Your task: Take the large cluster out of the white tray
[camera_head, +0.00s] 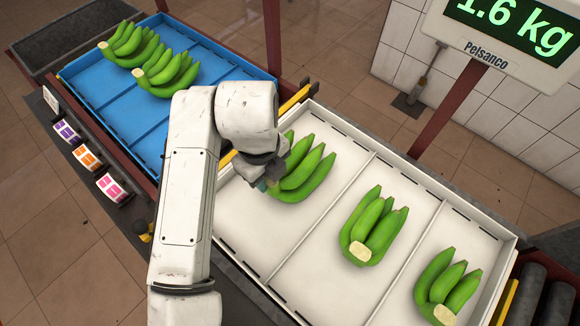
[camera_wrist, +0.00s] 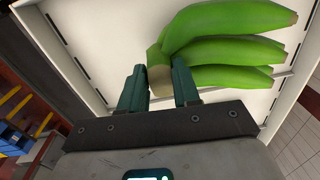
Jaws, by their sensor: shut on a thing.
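The white tray (camera_head: 400,172) holds green banana clusters in separate compartments. My gripper (camera_head: 266,184) is at the left compartment, shut on the crown of a green banana cluster (camera_head: 304,172). In the wrist view the pale crown of this cluster (camera_wrist: 222,48) sits between my two dark green fingers (camera_wrist: 160,84), with the fruit pointing away to the right. I cannot tell whether it touches the tray floor. My arm partly hides its crown end in the head view. A middle cluster (camera_head: 374,222) and a right cluster (camera_head: 446,284) lie in the other compartments.
A blue tray (camera_head: 128,107) with two banana clusters stands at the upper left. A scale display (camera_head: 505,30) reading 1.6 kg is on a post at the upper right. Purple, orange and pink labels (camera_head: 87,157) line the left edge. Dark rollers (camera_head: 552,305) are at the lower right.

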